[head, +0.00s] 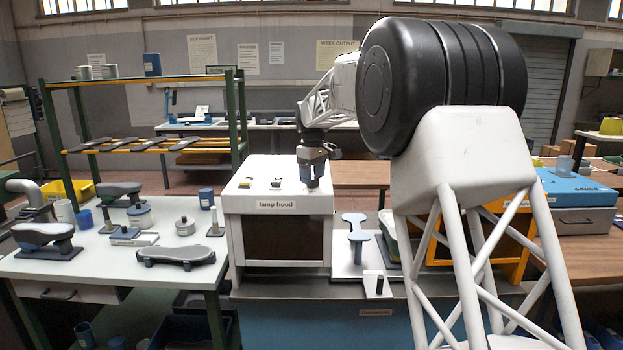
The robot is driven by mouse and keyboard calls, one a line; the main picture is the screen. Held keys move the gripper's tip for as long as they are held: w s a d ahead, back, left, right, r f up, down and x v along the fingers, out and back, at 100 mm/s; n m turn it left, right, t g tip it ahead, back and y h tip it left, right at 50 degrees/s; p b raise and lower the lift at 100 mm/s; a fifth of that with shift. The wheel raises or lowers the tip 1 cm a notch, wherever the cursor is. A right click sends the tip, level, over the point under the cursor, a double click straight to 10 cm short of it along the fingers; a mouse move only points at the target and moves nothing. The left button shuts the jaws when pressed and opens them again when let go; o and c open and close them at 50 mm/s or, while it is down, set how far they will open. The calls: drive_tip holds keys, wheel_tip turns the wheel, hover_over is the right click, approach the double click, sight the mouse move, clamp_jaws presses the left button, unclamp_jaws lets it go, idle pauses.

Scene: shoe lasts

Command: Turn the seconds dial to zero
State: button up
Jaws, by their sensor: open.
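The white lamp hood (277,205), labelled on its front, stands in the middle of the view with a dark front opening. Small controls sit on its top: one at the left (245,184) and one near the middle (276,184). They are too small for me to read any marking or setting, and I cannot tell which is the seconds dial. My gripper (312,183) points down over the right part of the hood's top. It is open. Its fingers hide whatever lies between or behind them, and I cannot tell whether they touch anything.
A pale table (100,262) at the left carries shoe lasts, cups and tins. A blue last-shaped piece (355,228) stands on a white base right of the hood. An orange frame (508,235) and a blue case (577,190) are farther right. Green shelving (240,120) stands behind.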

sight(313, 178)
drive_tip(key=shift+r, duration=1.7)
drive_tip(key=shift+r, duration=0.1)
wheel_tip(313, 178, up, 2)
drive_tip(key=m, duration=0.6)
drive_tip(key=r+m, duration=0.1)
drive_tip(key=m, duration=0.3)
drive_tip(key=shift+r, duration=0.35)
drive_tip(key=shift+f, duration=0.1)
drive_tip(key=shift+f, duration=4.35)
